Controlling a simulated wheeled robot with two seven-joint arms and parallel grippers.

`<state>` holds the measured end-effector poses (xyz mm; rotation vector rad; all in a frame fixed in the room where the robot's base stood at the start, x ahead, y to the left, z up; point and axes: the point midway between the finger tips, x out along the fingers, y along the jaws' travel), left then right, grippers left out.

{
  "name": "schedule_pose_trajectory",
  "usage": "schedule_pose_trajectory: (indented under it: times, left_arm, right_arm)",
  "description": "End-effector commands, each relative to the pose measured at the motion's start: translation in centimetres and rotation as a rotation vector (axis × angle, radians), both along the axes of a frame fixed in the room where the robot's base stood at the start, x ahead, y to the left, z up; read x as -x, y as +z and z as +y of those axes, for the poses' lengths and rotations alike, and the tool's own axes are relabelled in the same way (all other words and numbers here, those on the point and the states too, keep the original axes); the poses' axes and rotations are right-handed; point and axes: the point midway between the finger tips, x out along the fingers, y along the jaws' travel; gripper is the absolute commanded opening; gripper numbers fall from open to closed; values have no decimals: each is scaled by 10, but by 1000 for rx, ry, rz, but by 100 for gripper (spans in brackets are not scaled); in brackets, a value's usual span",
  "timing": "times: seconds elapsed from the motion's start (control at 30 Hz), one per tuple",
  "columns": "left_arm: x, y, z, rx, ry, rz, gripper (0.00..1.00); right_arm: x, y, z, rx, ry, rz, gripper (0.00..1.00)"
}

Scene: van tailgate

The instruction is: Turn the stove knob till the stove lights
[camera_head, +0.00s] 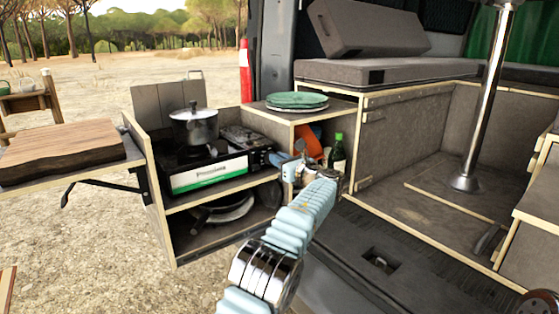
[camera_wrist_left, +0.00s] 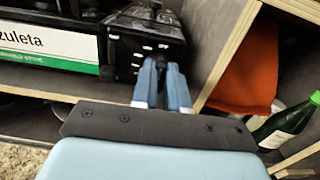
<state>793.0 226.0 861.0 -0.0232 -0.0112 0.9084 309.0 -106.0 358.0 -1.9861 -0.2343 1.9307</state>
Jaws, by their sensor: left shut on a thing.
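The stove (camera_head: 210,170) is black with a white and green front panel and stands on the top shelf of the tailgate kitchen box. A pot with a lid (camera_head: 194,128) sits on it. The stove's right end also shows in the left wrist view (camera_wrist_left: 125,50). My left gripper (camera_head: 276,158) reaches to the stove's right front. In the left wrist view its fingers (camera_wrist_left: 163,70) are close together on the dark stove knob (camera_wrist_left: 160,58), which they mostly hide. I see no flame; the pot covers the burner. My right gripper is not in view.
Green plates (camera_head: 296,101) lie on the counter right of the stove. Below them are an orange item (camera_head: 308,141) and a green bottle (camera_head: 337,155), close to my left arm. A pan (camera_head: 222,209) lies on the lower shelf. A wooden board (camera_head: 60,145) is at the left.

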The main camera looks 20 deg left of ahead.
Motion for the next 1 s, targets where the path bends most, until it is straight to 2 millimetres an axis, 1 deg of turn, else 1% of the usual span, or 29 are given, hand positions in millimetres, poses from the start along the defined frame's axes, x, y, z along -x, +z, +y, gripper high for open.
schedule_pose_trajectory:
  times: [0.27, 0.57, 1.0]
  left_arm:
    - [2, -1, 1, 87, 0, -113, 0]
    - [4, -3, 3, 254, 0, -328, 0]
    - [8, -7, 6, 512, 0, -660, 0]
  right_arm:
    - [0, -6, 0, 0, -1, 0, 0]
    - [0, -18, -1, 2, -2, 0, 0]
    - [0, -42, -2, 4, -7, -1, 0]
